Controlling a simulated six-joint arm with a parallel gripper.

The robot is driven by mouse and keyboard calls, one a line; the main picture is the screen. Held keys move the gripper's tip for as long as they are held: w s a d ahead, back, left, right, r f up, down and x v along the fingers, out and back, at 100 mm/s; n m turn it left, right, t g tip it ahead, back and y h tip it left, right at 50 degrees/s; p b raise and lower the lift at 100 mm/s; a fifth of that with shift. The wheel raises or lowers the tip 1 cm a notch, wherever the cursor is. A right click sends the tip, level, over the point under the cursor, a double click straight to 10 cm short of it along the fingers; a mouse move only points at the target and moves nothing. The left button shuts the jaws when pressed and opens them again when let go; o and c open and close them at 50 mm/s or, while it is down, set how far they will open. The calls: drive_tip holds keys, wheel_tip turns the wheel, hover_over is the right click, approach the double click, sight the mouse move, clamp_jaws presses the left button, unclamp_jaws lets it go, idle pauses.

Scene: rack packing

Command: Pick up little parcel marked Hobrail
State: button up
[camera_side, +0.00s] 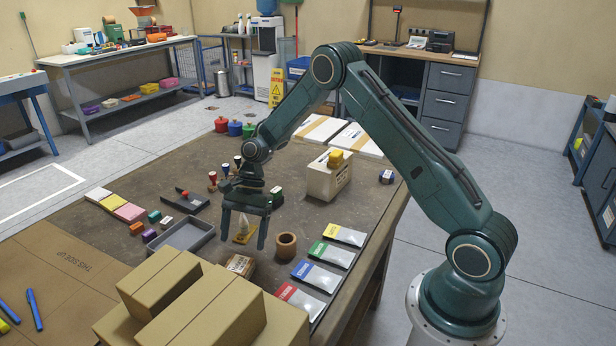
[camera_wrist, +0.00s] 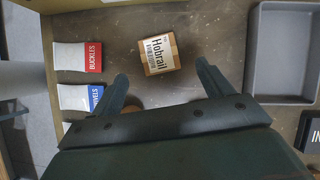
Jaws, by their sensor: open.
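The little parcel marked Hobrail (camera_wrist: 159,54) is a small brown box with a white printed label. It lies on the dark work table, beyond and between my fingertips in the wrist view. In the side view the parcel (camera_side: 240,265) sits just behind the large cardboard boxes, below and in front of my gripper. My gripper (camera_side: 243,241) points down above the table, open and empty. Its two spread fingers also show in the wrist view (camera_wrist: 162,73), apart from the parcel.
Stacked cardboard boxes (camera_side: 205,305) stand close in front of the parcel. Bare table separates parcel and tray.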

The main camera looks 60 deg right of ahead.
sight(239, 264)
drive_tip(key=shift+x, duration=1.2)
drive_tip(key=shift+x, duration=2.6)
drive_tip(key=shift+a, duration=0.1)
drive_tip(key=shift+r, duration=0.1)
drive_tip(key=c, duration=1.1)
wheel_tip(239, 264, up, 20)
